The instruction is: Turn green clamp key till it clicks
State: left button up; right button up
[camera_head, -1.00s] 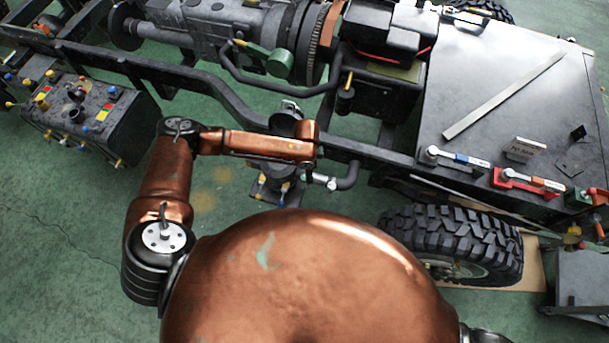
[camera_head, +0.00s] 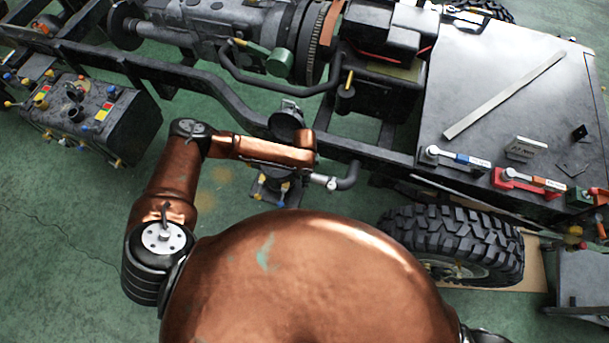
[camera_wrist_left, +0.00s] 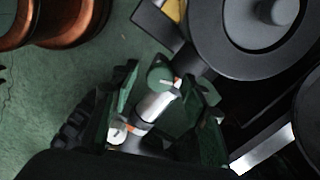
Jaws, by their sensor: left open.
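In the left wrist view, a round green key head (camera_wrist_left: 160,78) with a pale metal shaft (camera_wrist_left: 154,104) lies between the fingers of my left gripper (camera_wrist_left: 162,112). The dark green fingers are apart, one on each side of it. I cannot tell whether either finger touches it. In the head view, my left arm reaches over to a hose fitting with a pale metal end (camera_head: 322,181). The gripper's fingertips are hidden there beneath my wrist, and the green key is not clearly seen. My right gripper is out of view.
The dark chassis frame (camera_head: 395,158) runs past my left wrist. A control box (camera_head: 95,115) stands left. Green floor is open at lower left.

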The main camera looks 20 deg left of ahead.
pick_arm(q)
jog(key=shift+c, duration=0.2)
jog(key=c, duration=0.8)
grip_shut()
jog(key=shift+m, duration=0.3)
